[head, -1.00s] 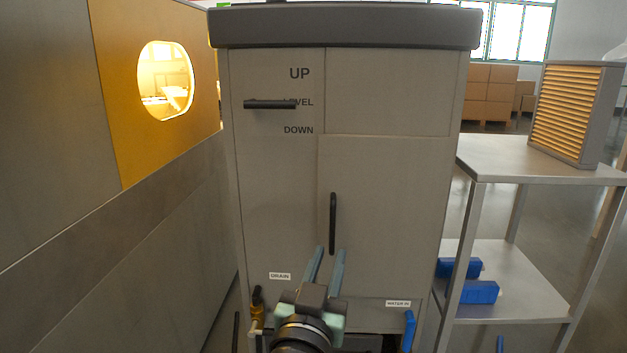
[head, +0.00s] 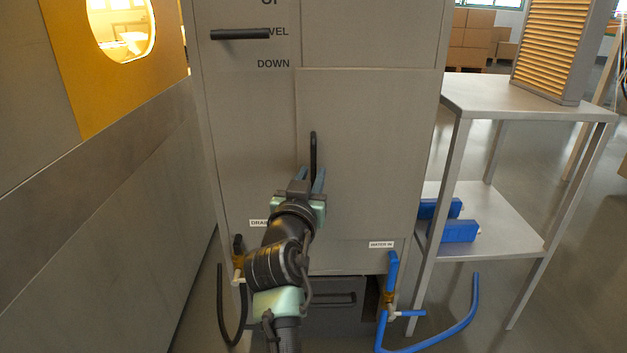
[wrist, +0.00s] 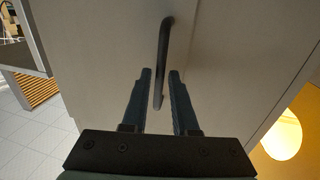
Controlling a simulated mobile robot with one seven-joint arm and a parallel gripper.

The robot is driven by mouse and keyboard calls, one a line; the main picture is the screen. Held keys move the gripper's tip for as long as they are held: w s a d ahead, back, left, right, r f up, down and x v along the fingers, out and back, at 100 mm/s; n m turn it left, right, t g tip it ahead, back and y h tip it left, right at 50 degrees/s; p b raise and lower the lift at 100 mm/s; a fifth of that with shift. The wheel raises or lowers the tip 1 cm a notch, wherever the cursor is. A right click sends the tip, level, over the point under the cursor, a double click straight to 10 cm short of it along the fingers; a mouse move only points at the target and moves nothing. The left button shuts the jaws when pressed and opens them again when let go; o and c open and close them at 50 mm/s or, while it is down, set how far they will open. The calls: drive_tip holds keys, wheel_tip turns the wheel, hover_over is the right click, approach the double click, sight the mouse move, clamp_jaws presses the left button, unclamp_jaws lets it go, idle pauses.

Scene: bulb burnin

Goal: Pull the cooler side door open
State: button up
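The cooler side door (head: 370,160) is a grey panel on the front of the tall grey cabinet, and it looks shut. Its black vertical bar handle (head: 313,152) is near the door's left edge. My gripper (head: 310,178) is in front of the lower part of the handle. In the wrist view, my gripper (wrist: 160,72) is open, with one finger on each side of the handle's lower end (wrist: 164,60). No contact between fingers and handle shows. In the head view my wrist hides part of the fingers.
A black lever (head: 240,34) sits at the cabinet's upper left. A drain valve (head: 238,262) and a blue water hose (head: 440,342) are low at either side. A metal shelf (head: 490,215) stands right, with an orange-slatted filter (head: 550,50) on top. A grey wall (head: 110,200) is close on the left.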

drive_tip(key=shift+w+d+b, duration=0.2)
drive_tip(key=shift+w+b, duration=0.25)
drive_tip(key=shift+w, duration=0.8)
clamp_jaws()
idle(0.6)
